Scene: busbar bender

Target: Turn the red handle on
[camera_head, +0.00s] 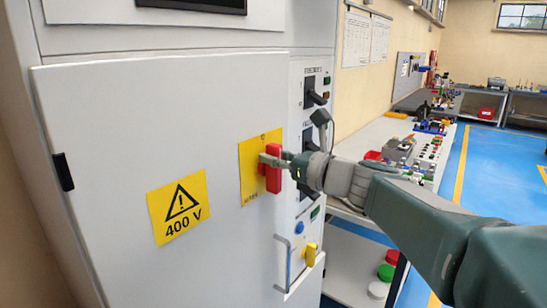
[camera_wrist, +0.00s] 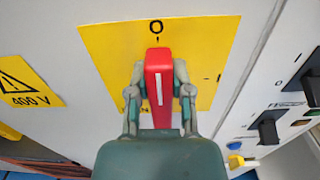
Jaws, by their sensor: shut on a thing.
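The red handle (camera_head: 273,168) is on a yellow plate (camera_head: 253,152) on the front of a white cabinet. In the wrist view the handle (camera_wrist: 159,85) stands upright, its white line pointing up toward the "O" mark at the top of the yellow plate (camera_wrist: 205,45). An "I" mark shows at the plate's right. My gripper (camera_head: 271,164) comes in from the right and is shut on the handle. In the wrist view my gripper (camera_wrist: 159,82) has one finger on each side of it. The handle's base is hidden.
A 400 V warning label (camera_head: 178,207) is at the left on the cabinet door (camera_head: 110,130). Black switches (camera_head: 316,90), a blue button (camera_head: 299,228) and a yellow knob (camera_head: 310,254) line the panel at right. A bench (camera_head: 345,147) with parts stands behind my arm.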

